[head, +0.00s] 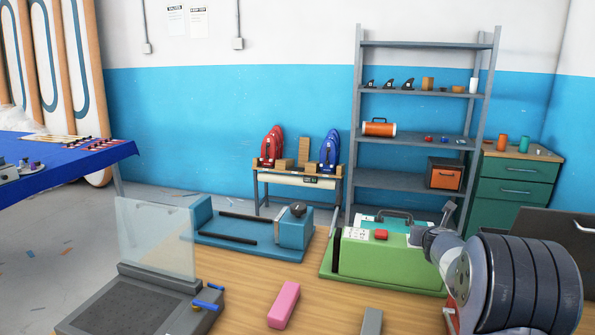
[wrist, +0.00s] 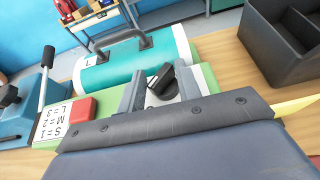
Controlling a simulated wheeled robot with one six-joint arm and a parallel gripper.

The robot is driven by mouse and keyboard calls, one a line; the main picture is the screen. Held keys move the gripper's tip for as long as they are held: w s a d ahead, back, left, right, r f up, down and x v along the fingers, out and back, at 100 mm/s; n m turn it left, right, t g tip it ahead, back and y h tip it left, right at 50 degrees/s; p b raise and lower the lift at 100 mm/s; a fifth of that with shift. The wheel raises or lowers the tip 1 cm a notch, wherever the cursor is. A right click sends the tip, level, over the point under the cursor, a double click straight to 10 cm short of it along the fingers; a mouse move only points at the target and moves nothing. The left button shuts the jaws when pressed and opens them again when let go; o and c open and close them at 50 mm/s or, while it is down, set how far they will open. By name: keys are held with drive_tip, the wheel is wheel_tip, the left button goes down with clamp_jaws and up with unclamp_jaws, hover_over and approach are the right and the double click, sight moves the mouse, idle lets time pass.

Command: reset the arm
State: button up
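My gripper (wrist: 160,92) is open in the wrist view, its two grey fingers apart with nothing seen held. A black knob (wrist: 160,79) on a pale dial shows in the gap between them; whether a finger touches it I cannot tell. The knob belongs to a green machine (head: 390,264) with a red button (head: 381,235) and a size label (wrist: 53,119). In the head view my gripper (head: 432,238) is over the machine's right end, and my arm reaches in from the lower right. The arm hides part of the bench and the machine's right end.
A teal cylinder with a black handle (wrist: 129,45) lies behind the machine. A blue machine (head: 250,230), a pink block (head: 284,305) and a clear-shielded device (head: 150,270) stand to the left. A dark bin (wrist: 290,45) is at right. Bare wood lies between.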

drive_tip(key=shift+s+d+n+t+y, duration=0.1)
drive_tip(key=shift+d+n+t+y, duration=0.1)
drive_tip(key=shift+n+y, duration=0.7)
drive_tip(key=shift+d+n+t+y, duration=0.1)
drive_tip(key=shift+n+t+y, duration=0.1)
drive_tip(key=shift+n+y, duration=0.65)
drive_tip(key=shift+d+n+g+y+p, duration=0.15)
drive_tip(key=shift+n+y+p, duration=0.2)
drive_tip(key=shift+n+y, duration=0.5)
drive_tip(key=shift+n+g+y+p, duration=0.15)
drive_tip(key=shift+n+y+p, duration=0.3)
drive_tip(key=shift+y, duration=0.55)
drive_tip(key=shift+r, duration=0.1)
